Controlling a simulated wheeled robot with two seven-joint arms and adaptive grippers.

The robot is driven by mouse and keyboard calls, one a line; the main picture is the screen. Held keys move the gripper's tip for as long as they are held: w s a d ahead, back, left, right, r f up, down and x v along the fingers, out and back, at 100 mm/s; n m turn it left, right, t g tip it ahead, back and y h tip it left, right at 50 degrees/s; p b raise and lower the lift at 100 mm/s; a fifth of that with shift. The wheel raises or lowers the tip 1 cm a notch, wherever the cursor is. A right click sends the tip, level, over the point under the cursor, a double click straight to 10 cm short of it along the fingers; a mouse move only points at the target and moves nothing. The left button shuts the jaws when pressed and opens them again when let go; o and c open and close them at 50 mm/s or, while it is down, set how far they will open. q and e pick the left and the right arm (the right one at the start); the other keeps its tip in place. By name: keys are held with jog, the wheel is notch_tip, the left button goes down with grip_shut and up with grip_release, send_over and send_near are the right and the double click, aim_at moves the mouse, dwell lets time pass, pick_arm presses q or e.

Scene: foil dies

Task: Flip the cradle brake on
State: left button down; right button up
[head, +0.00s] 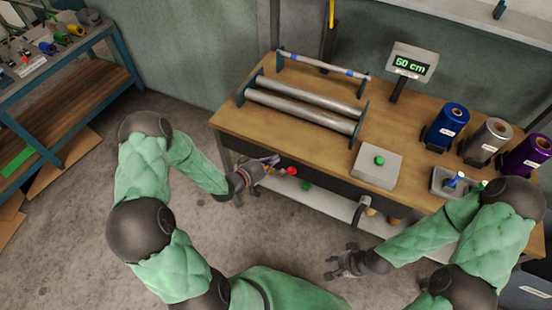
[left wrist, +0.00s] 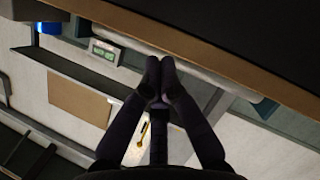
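The cradle (head: 300,108) with its metal rollers sits on the left part of the wooden bench. A red knob (head: 292,171) shows at the bench's front edge, below the cradle, and a green knob (head: 305,186) lies just below it; I cannot tell for certain which part is the brake. My left gripper (head: 272,161) is just left of the red knob, close to the bench edge. In the left wrist view its fingertips (left wrist: 160,72) are together with nothing visible between them. My right gripper (head: 334,266) is open and empty, low in front of the bench.
A grey box with a green button (head: 379,160) stands on the bench, right of the cradle. Behind it is a display (head: 411,66) reading 50 cm. Blue, silver and purple rolls (head: 453,122) stand at the right. A shelf (head: 330,200) runs under the bench.

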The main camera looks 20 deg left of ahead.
pick_arm(q)
jog(key=p+v, duration=0.1)
jog(key=v, duration=0.5)
jog(key=shift+s+r, duration=0.25)
jog(key=shift+s, duration=0.15)
jog(key=shift+d+f, duration=0.1)
jog(key=shift+d, duration=0.1)
jog(key=s+d+f+m+g+y, duration=0.1)
jog(key=s+d+f+g, duration=0.35)
jog(key=d+f, duration=0.2)
jog(key=s+d+f+m+g, duration=0.1)
jog(key=s+d+f+g, duration=0.35)
jog(key=f, duration=0.25)
jog(key=s+d+f+g, duration=0.2)
jog(key=s+d+g, duration=0.2)
jog(key=s, duration=0.4)
jog(key=shift+d+m+y+b, duration=0.2)
jog(key=shift+m+y+b, duration=0.15)
jog(key=shift+m+y, duration=0.05)
jog(key=shift+s, duration=0.1)
